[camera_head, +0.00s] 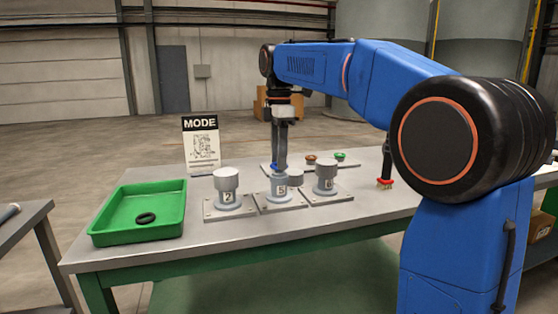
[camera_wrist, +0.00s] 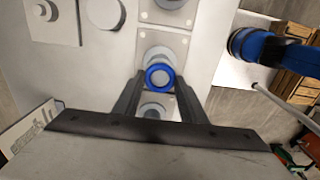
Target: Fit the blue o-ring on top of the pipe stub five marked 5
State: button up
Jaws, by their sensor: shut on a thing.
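The blue o-ring (camera_head: 275,166) is held between the fingertips of my gripper (camera_head: 280,160), close above pipe stub five (camera_head: 281,188), marked 5. In the wrist view the ring (camera_wrist: 159,66) sits between the two dark fingers (camera_wrist: 158,82), and a grey round surface shows through its hole. A grey stub on a plate (camera_wrist: 160,51) shows partly behind the ring. My gripper is shut on the ring. The fingers hide part of the ring in the head view, and I cannot tell whether it touches the stub.
Capped stub 2 (camera_head: 226,182) stands left of stub five, and stub 6 (camera_head: 325,174) right. A green tray (camera_head: 110,233) with a black ring (camera_head: 145,218) lies left. A MODE sign (camera_head: 201,143) stands at the back. A red-tipped item (camera_head: 385,184) is at right. The front table strip is clear.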

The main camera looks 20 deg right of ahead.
jog(key=shift+f, duration=0.5)
jog(key=shift+f, duration=0.15)
jog(key=o, duration=1)
notch_tip(320, 180, up, 12)
jog(key=shift+r, duration=0.15)
jog(key=s+d+f+m+t, duration=0.1)
jog(key=s+d+f+m, duration=0.1)
jog(key=s+f+m, duration=0.4)
jog(key=s+d+f+m+t, duration=0.2)
jog(key=s+f+m, duration=0.4)
jog(key=s+f, duration=1)
jog(key=s+d+f+m+t, duration=0.1)
jog(key=s+d+f+m, duration=0.2)
jog(key=s+f+m, duration=0.3)
jog(key=shift+s+f+t, duration=0.15)
jog(key=shift+s+f, duration=0.75)
jog(key=shift+f, duration=0.35)
jog(key=shift+s+f+t, duration=0.1)
jog(key=shift+s+f, duration=0.85)
jog(key=shift+f, duration=0.3)
jog(key=shift+s+f+t, duration=0.15)
jog(key=shift+s+f, duration=0.75)
jog(key=shift+f, duration=0.35)
